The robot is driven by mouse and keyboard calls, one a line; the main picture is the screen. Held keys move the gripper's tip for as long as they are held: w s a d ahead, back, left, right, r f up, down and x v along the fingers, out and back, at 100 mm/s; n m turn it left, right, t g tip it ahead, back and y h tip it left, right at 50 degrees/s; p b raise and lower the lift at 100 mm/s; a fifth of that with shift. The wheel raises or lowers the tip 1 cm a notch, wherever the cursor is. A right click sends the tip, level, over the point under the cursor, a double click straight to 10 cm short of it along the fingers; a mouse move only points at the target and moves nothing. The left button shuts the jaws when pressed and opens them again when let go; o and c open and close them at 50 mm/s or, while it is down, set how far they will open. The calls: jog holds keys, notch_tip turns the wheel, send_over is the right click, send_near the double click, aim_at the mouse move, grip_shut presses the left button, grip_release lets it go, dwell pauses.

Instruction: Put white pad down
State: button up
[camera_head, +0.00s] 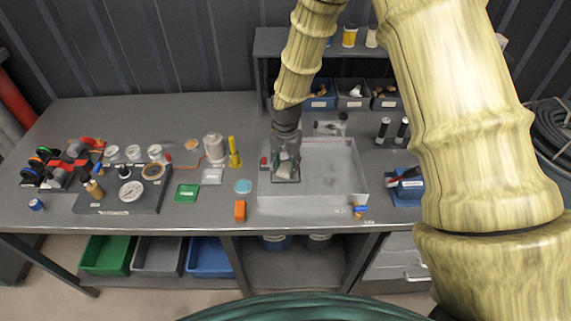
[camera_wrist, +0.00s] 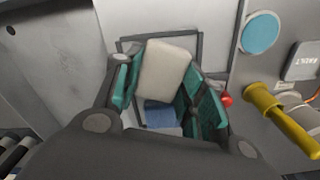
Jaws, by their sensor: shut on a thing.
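The white pad (camera_wrist: 166,68) sits between the teal-lined fingers of my gripper (camera_wrist: 163,88) in the wrist view, tilted in the grip. My gripper (camera_head: 286,158) is shut on the pad above the left part of the pale grey tray (camera_head: 315,197) in the head view. A dark square frame (camera_head: 286,180) lies under the gripper, and its outline also shows behind the pad in the wrist view (camera_wrist: 201,52). A blue patch (camera_wrist: 161,115) shows below the pad. I cannot tell whether the pad touches the surface below.
A small red piece (camera_wrist: 227,99) is near the fingers. The tray's right half is clear. Bins (camera_head: 320,102) stand behind.

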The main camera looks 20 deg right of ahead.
aim_at(285, 167)
jog(key=shift+f, duration=0.4)
jog(key=o, duration=1.1)
jog(key=shift+c, duration=0.2)
jog(key=shift+r, duration=0.15)
jog(key=shift+w+r, duration=0.1)
jog(key=shift+r, duration=0.25)
notch_tip(285, 167, up, 12)
jog(key=b, duration=0.4)
jog(key=shift+b, duration=0.35)
jog(key=shift+f, duration=0.1)
jog(key=shift+a, duration=0.1)
